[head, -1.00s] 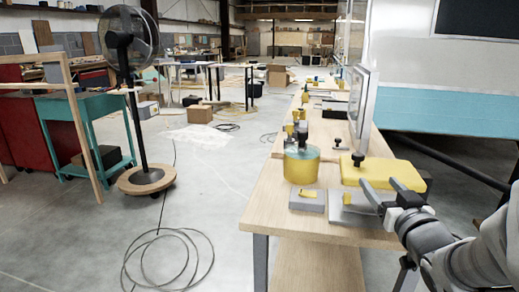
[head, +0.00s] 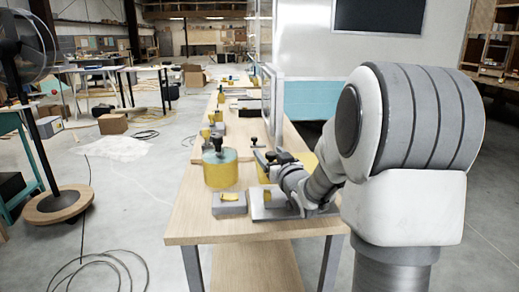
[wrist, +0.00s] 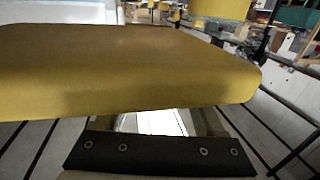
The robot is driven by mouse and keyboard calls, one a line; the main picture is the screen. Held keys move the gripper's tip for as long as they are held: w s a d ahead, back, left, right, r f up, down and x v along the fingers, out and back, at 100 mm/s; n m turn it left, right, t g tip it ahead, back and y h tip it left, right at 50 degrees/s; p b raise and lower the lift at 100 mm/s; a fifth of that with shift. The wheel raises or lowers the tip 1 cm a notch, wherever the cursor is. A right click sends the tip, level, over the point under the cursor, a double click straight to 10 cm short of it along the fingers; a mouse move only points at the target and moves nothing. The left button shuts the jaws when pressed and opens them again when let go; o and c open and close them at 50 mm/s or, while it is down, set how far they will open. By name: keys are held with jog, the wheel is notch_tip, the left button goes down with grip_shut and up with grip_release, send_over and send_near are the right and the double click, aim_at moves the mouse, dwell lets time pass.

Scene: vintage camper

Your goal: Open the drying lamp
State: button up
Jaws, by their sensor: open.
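What I take for the drying lamp is a flat, rounded yellow slab (head: 303,161) on the right side of the wooden bench, beside a grey base plate (head: 262,212). My gripper (head: 266,157) is open at the slab's left part and covers much of it in the head view. A black knob shows just behind the fingers. In the wrist view the yellow slab (wrist: 130,70) fills the width, very close, with its near edge facing me. I cannot tell whether the fingers touch it. Its hinge or joint is hidden.
A yellow pot with a teal top (head: 220,168) stands left of my gripper, with a small grey block (head: 229,203) in front. A clear upright panel (head: 270,105) stands behind. The wooden bench (head: 200,225) is bare at its near left corner. A fan (head: 38,125) stands left.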

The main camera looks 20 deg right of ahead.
jog(key=shift+w, duration=1.35)
grip_shut()
dwell(0.5)
